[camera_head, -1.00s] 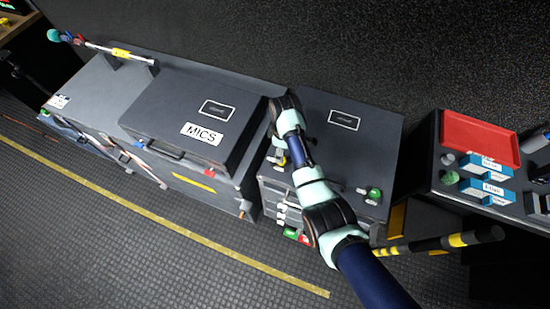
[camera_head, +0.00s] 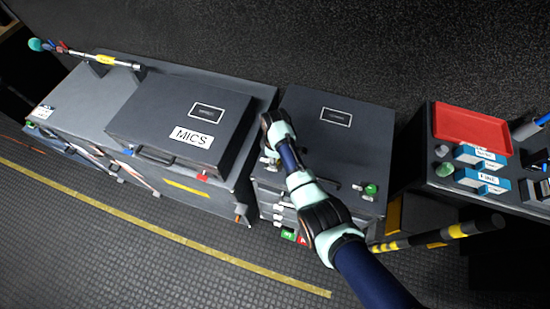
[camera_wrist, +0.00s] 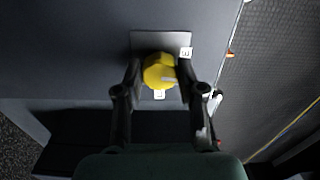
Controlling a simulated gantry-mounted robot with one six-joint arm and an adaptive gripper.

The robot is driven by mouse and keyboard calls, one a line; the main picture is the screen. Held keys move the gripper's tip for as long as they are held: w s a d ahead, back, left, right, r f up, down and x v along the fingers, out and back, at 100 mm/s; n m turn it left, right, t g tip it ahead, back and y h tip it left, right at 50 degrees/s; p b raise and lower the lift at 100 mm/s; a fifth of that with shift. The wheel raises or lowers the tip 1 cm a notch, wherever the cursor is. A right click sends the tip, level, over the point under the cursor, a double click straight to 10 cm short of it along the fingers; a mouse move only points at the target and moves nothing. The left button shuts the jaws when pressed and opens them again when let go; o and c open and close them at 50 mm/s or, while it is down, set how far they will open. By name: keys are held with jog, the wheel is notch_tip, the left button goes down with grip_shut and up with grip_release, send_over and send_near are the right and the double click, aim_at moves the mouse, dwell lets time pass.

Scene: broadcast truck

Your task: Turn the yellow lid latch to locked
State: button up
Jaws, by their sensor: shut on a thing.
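The yellow lid latch (camera_wrist: 160,71) is a round knob with a raised grip and a pale mark, on a grey plate (camera_wrist: 146,40). Small white tags sit on the plate at the latch's upper right and below it; their lettering is too small to read surely. My gripper (camera_wrist: 160,73) has one finger on each side of the latch and is shut on it. In the head view, my forearm and wrist reach over the front left part of the right-hand dark case (camera_head: 365,135). There the latch is hidden behind my arm.
The case labelled MICS (camera_head: 225,115) stands close on the left. A green knob (camera_head: 371,189) is at the right case's front right. A red tray (camera_head: 472,128) and blue-and-white boxes (camera_head: 480,155) are on the right bench. A black-and-yellow pole (camera_head: 440,235) juts out in front.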

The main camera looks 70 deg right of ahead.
jog(key=shift+r+m, duration=0.1)
jog(key=shift+m, duration=0.4)
jog(key=shift+c, duration=0.3)
jog(key=m+p, duration=0.1)
jog(key=m, duration=0.1)
jog(key=shift+m, duration=0.4)
jog(key=m+p, duration=0.1)
jog(key=m, duration=0.3)
jog(key=shift+m, duration=0.3)
jog(key=m+p, duration=0.1)
jog(key=m, duration=0.3)
jog(key=shift+m, duration=2.2)
jog(key=o, duration=1.1)
jog(key=shift+o, duration=0.2)
